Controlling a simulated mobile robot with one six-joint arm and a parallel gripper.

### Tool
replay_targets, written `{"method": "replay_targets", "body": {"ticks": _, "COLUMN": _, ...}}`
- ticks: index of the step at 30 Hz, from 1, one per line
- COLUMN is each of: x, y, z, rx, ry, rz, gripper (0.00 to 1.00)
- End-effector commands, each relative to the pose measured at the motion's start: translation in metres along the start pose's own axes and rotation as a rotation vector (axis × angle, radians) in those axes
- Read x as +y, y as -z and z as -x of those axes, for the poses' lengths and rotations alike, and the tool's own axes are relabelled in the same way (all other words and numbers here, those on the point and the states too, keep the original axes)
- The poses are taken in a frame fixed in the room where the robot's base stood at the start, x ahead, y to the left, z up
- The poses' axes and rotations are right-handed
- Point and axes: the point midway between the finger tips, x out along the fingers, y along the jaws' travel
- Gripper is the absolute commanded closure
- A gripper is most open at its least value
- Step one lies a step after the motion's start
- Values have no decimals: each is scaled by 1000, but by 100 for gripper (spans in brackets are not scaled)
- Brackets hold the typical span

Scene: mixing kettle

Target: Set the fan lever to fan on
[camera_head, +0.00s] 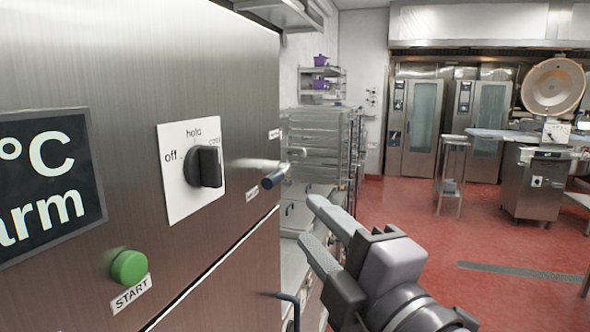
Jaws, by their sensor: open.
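A steel cabinet front (130,60) fills the left side of the camera view. A short lever (272,178) with a dark grip and metal end sticks out near the panel's right edge, between two small labels too small to read; I take it to be the fan lever. I cannot tell which setting it is at. My gripper (312,220) is at the lower middle, to the right of and lower than the lever in the picture. Its two grey fingers are apart, point up and left, and hold nothing. It does not appear to touch the lever.
A black knob (203,167) on a white plate marked off, hold and cool is left of the lever. A green START button (129,267) is below it. A dark handle (290,306) juts out lower down. Red floor (420,220) lies open to the right.

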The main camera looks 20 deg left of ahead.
Motion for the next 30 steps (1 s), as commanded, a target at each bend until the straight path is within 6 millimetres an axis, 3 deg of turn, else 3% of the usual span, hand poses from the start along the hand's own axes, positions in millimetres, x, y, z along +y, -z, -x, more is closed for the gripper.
{"method": "replay_targets", "body": {"ticks": 30, "x": 0, "y": -1, "z": -123, "rx": -3, "ry": 4, "rz": -5, "gripper": 59}}
